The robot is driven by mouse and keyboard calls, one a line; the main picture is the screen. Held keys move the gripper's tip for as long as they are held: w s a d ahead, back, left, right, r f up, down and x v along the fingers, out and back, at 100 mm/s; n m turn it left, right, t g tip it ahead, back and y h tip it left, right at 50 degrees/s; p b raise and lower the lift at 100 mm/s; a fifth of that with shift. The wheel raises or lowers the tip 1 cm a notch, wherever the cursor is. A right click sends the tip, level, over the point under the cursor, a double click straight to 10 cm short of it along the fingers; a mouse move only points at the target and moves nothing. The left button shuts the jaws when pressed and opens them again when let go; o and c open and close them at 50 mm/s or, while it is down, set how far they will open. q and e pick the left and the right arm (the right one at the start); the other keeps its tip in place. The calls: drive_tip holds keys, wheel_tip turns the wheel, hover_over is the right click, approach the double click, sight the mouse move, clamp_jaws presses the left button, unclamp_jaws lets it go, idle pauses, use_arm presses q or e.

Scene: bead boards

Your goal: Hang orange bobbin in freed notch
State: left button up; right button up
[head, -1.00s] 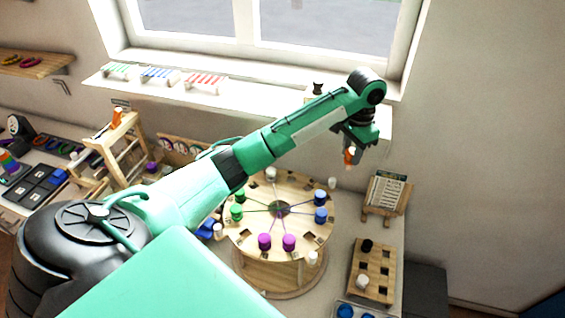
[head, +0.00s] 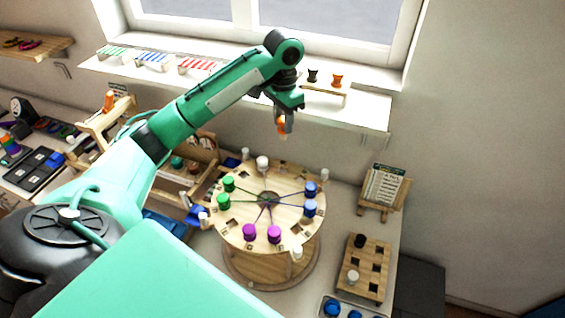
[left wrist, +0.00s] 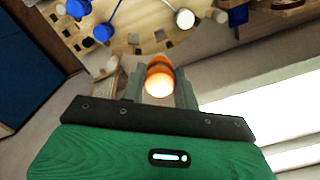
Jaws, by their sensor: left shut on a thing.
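My left gripper (head: 282,124) is shut on an orange bobbin (head: 282,129) and holds it in the air above the far side of the round board. In the left wrist view the orange bobbin (left wrist: 159,80) sits between the two fingers, its pale end toward the camera. The round wooden board (head: 238,228) has notches around its rim and threads meeting at the centre. Green (head: 228,184), blue (head: 310,208), purple (head: 274,234) and white (head: 262,162) bobbins hang around it. I cannot tell which notch is the freed one. My right gripper is not in view.
A wooden block with square holes (head: 364,268) stands at the right, holding a black and a white bobbin. A card on a small easel (head: 384,188) stands behind it. The window sill (head: 360,112) carries a black and an orange spool.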

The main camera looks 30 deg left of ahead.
use_arm(q)
wheel_tip(320, 180, down, 15)
drive_tip(key=p, duration=0.4)
drive_tip(key=shift+f, duration=0.2)
drive_tip(key=shift+f, duration=0.15)
drive_tip(key=o, duration=1)
